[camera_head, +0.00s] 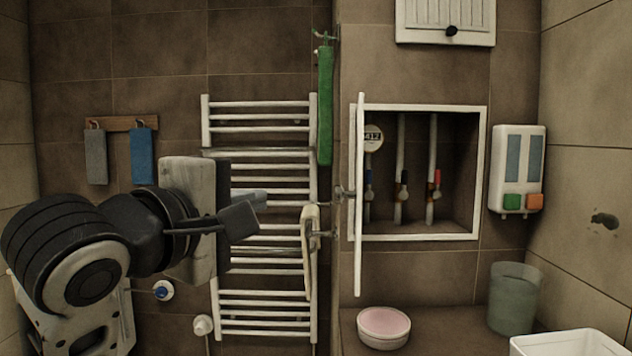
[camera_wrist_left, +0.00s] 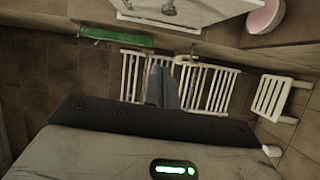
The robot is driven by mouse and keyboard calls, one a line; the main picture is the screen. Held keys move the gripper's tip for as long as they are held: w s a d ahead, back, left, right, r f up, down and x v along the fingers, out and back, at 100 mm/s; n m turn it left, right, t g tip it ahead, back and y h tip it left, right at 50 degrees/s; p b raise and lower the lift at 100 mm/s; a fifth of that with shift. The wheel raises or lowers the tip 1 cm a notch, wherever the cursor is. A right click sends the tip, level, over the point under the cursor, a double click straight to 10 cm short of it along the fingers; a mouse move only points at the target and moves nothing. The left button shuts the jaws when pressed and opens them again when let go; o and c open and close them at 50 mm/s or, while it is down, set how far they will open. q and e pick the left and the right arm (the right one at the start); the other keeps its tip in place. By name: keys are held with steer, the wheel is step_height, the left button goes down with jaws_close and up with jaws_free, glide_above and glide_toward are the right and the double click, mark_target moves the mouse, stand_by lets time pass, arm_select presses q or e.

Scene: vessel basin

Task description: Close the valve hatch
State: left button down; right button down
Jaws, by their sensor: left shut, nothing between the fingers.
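The valve hatch door (camera_head: 359,200) is white and stands open, seen nearly edge-on at the left side of its recess. A small grey handle (camera_head: 343,193) shows beside it. The white-framed recess (camera_head: 415,239) holds several pipes with red and blue valve handles and a round gauge (camera_head: 373,138). In the wrist view part of the white hatch (camera_wrist_left: 168,9) shows at the top. My left gripper (camera_head: 245,210) is shut and empty, in front of the towel radiator and left of the door, apart from it. Its fingers (camera_wrist_left: 162,85) lie together. My right gripper is out of view.
A pink-topped bowl (camera_head: 383,325) and green cup (camera_head: 514,300) sit on the ledge. A dispenser (camera_head: 517,165) hangs at right.

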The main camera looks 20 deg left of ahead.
arm_select(q)
steer(key=w+d+p, duration=0.5)
steer(key=w+p, duration=0.2)
steer(key=w, duration=0.2)
steer(key=shift+d+f+p, duration=0.2)
steer(key=shift+d+p, duration=0.05)
steer(key=shift+p, duration=0.05)
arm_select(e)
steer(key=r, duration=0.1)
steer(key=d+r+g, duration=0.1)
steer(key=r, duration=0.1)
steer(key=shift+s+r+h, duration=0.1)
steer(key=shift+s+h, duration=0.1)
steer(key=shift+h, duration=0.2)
arm_select(q)
steer(key=shift+d, duration=0.1)
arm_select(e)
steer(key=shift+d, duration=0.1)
